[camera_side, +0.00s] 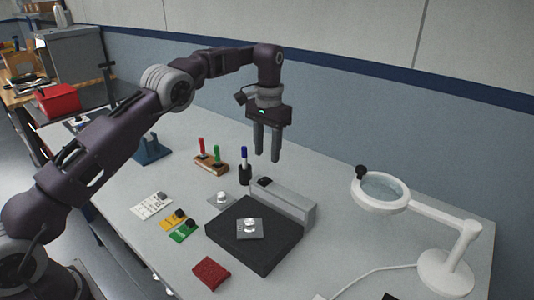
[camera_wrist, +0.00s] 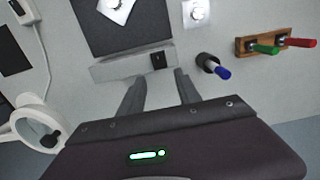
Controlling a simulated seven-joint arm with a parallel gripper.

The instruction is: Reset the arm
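My gripper (camera_side: 267,158) hangs above the table, pointing down, with its two fingers apart and nothing between them. In the wrist view its fingers (camera_wrist: 160,88) are also apart, over the grey bar at the edge of the black plate. The black plate (camera_side: 235,262) lies flat on the table below and toward the front. A square metal housing (camera_side: 251,229) with a round silver boss sits on the plate. A second metal housing (camera_side: 221,199) lies on the table to the left of the plate.
A grey bar (camera_side: 290,207) stands behind the plate. A dark holder with a blue pen (camera_side: 244,162) and a wooden rack (camera_side: 211,165) with red and green tools stand nearby. A white magnifier lamp (camera_side: 464,255) is at right. Yellow and green cards and a red cloth (camera_side: 211,273) lie in front.

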